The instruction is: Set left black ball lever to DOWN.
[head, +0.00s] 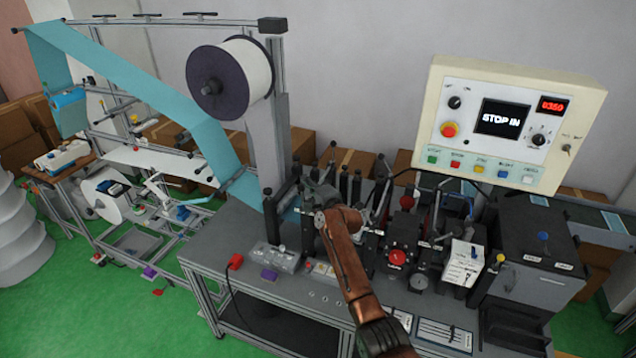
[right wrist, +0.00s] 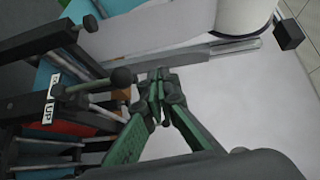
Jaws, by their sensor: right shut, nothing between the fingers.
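In the right wrist view a black ball lever (right wrist: 122,77) shows its round knob close beside the fingertips, to their left. A second black ball (right wrist: 90,23) shows farther up and left. I cannot tell for sure which is the left lever. My right gripper (right wrist: 157,97) is shut and empty, its green fingers together, apparently apart from the knob. In the head view the right gripper (head: 312,188) is over the machine table, among upright black-topped posts, and my arm hides part of the levers behind it. My left gripper is out of view.
A white label reading UP (right wrist: 47,112) is near the levers. The grey machine table (head: 240,255) carries a control panel (head: 500,125) reading STOP IN at right. A large white roll (head: 230,78) and blue sheet (head: 130,85) stand at left. Boxes line the wall.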

